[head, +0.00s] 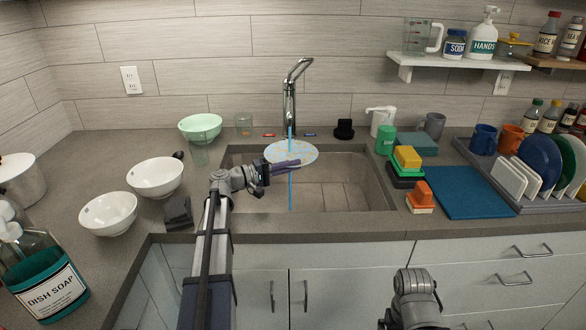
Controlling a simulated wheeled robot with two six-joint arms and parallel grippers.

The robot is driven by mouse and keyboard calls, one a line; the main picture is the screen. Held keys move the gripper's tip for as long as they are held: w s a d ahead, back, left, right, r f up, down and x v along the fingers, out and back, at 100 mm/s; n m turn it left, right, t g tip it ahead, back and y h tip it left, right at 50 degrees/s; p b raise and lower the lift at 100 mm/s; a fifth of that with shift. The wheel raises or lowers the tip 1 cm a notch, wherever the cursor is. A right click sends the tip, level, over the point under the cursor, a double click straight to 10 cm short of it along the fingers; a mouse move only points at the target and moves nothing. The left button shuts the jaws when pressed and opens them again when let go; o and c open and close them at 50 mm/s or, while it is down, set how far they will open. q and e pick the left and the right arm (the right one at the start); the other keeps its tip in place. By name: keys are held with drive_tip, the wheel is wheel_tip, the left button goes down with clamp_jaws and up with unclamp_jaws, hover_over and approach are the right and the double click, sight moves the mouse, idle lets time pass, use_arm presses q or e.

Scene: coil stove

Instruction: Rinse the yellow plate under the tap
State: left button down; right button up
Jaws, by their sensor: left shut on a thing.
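The plate (302,153) is held over the sink, a round disc that looks pale blue-white with yellowish specks. My left gripper (284,166) is shut on its near edge, and its fingers hide part of that edge. The tap (289,100) stands behind the sink with its spout bent up to the right. A thin blue stream of water (290,190) runs down past the plate into the sink basin (340,170). Of my right arm, only grey wrist links show at the bottom; its fingers do not show.
White bowls (155,178) and a mint colander (200,127) stand left of the sink. Dish soap (48,278) is at the front left. Sponges (407,157), a blue mat (470,192) and a dish rack (530,200) are on the right.

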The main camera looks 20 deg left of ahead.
idle(0.4)
use_arm(q)
drive_tip(key=s+d, duration=0.5)
drive_tip(key=s, duration=0.1)
drive_tip(key=shift+d, duration=0.25)
idle(0.4)
drive_tip(key=shift+r, duration=0.1)
idle(1.2)
drive_tip(key=s+d+r+p, duration=0.3)
drive_tip(key=p, duration=0.1)
drive_tip(key=shift+s+d+r, duration=0.15)
drive_tip(key=shift+s+r, duration=0.2)
drive_tip(key=shift+r, duration=0.05)
idle(0.5)
